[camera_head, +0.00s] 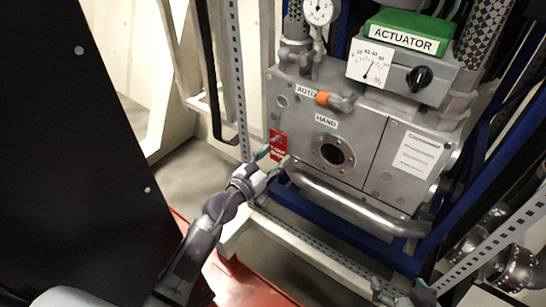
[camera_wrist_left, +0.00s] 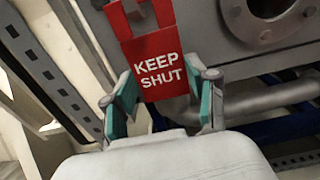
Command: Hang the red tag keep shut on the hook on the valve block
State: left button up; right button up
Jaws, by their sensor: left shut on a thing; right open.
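The red tag (camera_head: 278,146), lettered KEEP SHUT in white, is upright against the lower left of the grey valve block's (camera_head: 345,140) front. My left gripper (camera_head: 273,160) is shut on it. In the left wrist view the tag (camera_wrist_left: 162,65) sits between the two green-padded fingers (camera_wrist_left: 165,95), which hold its lower sides. A grey metal part, apparently the hook (camera_wrist_left: 140,14), shows in the opening at the tag's top. I cannot tell whether the tag rests on it. My right gripper (camera_head: 402,291) is open and empty at the bottom right, partly cut off.
A silver pipe (camera_head: 350,205) runs below the block, close right of my left gripper. A perforated metal upright (camera_head: 238,80) stands close left. The orange-tipped lever (camera_head: 324,98) and green-topped actuator (camera_head: 405,32) are above. A blue frame (camera_head: 335,228) lies beneath.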

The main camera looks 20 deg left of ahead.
dwell(0.3)
pick_arm(q)
jog(key=o, duration=1)
